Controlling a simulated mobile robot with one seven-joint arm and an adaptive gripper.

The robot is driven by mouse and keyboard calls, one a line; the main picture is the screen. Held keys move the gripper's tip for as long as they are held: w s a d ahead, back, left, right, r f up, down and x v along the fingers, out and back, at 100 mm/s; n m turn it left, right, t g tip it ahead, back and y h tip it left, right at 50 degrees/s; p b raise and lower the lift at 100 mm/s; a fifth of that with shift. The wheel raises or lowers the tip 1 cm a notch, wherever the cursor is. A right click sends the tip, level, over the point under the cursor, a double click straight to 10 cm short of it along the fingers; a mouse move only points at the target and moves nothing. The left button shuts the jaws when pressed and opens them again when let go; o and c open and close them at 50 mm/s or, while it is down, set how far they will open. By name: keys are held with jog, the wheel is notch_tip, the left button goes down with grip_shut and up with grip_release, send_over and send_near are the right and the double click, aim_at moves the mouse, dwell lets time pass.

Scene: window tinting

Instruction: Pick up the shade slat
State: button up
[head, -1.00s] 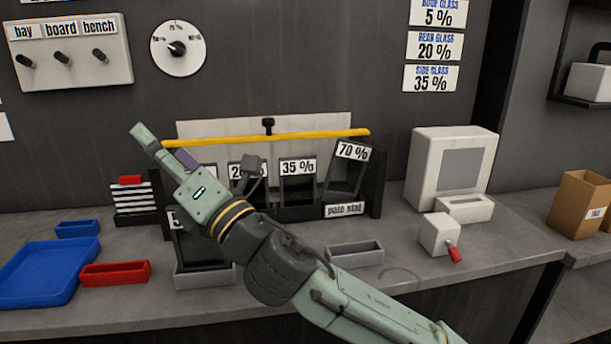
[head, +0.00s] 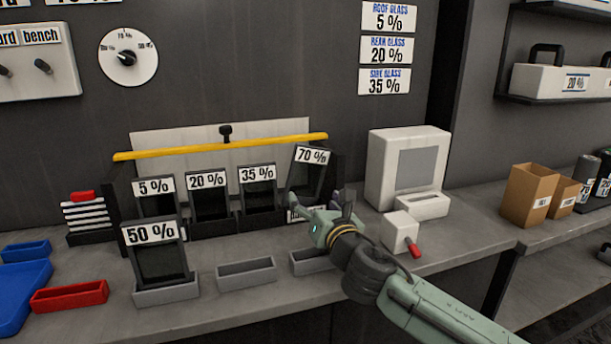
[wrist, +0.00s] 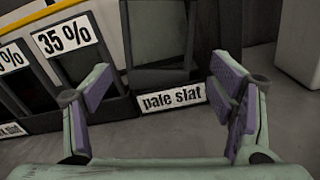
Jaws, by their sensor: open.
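Dark tint slats stand in a rack under a yellow bar (head: 220,147): the 5% slat (head: 157,205), the 20% slat (head: 208,203), the 35% slat (head: 258,196) and the tilted 70% slat (head: 306,178). The 50% slat (head: 160,262) stands in a grey tray in front. No tag reads "shade slat". My gripper (head: 320,203) is open and empty, in front of the rack's right end. In the wrist view, the "pale slat" label (wrist: 171,99) shows between its fingers (wrist: 163,85), below a dark panel whose top is cut off. The gripper partly hides that label in the head view.
Grey trays (head: 246,273) line the counter's front, one partly behind my gripper. A white monitor-like box (head: 408,170) and a small red-handled block (head: 401,231) stand to the right. Blue and red trays (head: 70,296) lie left. Bare counter lies right of the block.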

aim_at(305, 175)
jog(key=p+x, duration=0.2)
jog(key=x, duration=0.3)
jog(key=shift+a+r, duration=0.15)
jog(key=shift+w+a, duration=0.1)
jog(key=shift+w, duration=0.25)
jog(key=c, duration=0.9)
jog(key=shift+r, duration=0.6)
jog(key=shift+r+b, duration=0.35)
jog(key=shift+r, duration=0.55)
jog(key=s+b, duration=0.1)
jog(key=s, duration=0.4)
jog(key=s+r+b, duration=0.1)
jog(key=s, duration=0.4)
jog(key=s+b, duration=0.1)
jog(key=s, duration=0.5)
jog(key=shift+r, duration=0.4)
